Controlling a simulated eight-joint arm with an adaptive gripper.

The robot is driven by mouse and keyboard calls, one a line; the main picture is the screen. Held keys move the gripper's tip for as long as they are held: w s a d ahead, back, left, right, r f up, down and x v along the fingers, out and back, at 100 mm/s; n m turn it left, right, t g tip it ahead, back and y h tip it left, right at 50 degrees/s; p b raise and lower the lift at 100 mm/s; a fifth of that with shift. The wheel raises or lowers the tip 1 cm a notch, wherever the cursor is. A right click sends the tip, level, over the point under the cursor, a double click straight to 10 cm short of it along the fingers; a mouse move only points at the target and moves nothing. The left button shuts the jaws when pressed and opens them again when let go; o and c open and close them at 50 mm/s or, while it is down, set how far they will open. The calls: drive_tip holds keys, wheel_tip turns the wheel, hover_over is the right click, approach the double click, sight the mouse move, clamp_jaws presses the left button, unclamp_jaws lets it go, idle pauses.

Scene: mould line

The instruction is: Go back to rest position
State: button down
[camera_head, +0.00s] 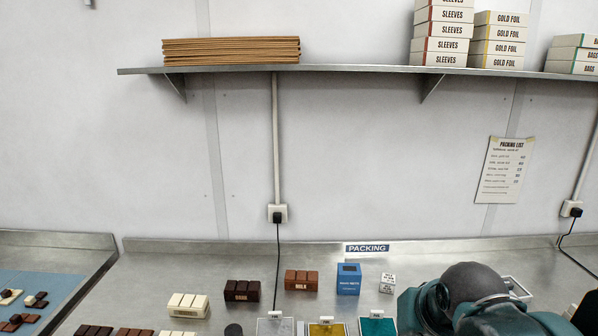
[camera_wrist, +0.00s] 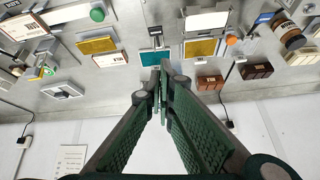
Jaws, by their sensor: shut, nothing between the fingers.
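My gripper (camera_wrist: 160,72) shows in the wrist view, its two green ribbed fingers meeting at the tips. It is shut and empty. The tips are over the steel packing bench, which appears upside down in that view, and no object is between them. In the head view my teal and dark arm covers the lower right, and the gripper itself is not visible there.
The steel bench (camera_head: 150,262) holds chocolate bars (camera_head: 242,290), a blue box (camera_head: 348,279), and silver, gold and teal sheets (camera_head: 377,325). A wall shelf (camera_head: 350,70) above carries boxes and brown boards. The wall between shelf and bench is clear except for cables and a packing list (camera_head: 503,170).

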drive_tip(key=shift+s+a+f+n+t, duration=0.15)
drive_tip(key=shift+s+f+n, duration=0.2)
drive_tip(key=shift+s+f, duration=0.3)
drive_tip(key=shift+s+a+f+n+t, duration=0.1)
drive_tip(key=shift+s+f+n, duration=0.25)
drive_tip(key=shift+s, duration=0.55)
drive_tip(key=shift+s+a+f+n+t, duration=0.15)
drive_tip(key=shift+s+f+n, duration=0.15)
drive_tip(key=shift+s+f, duration=0.4)
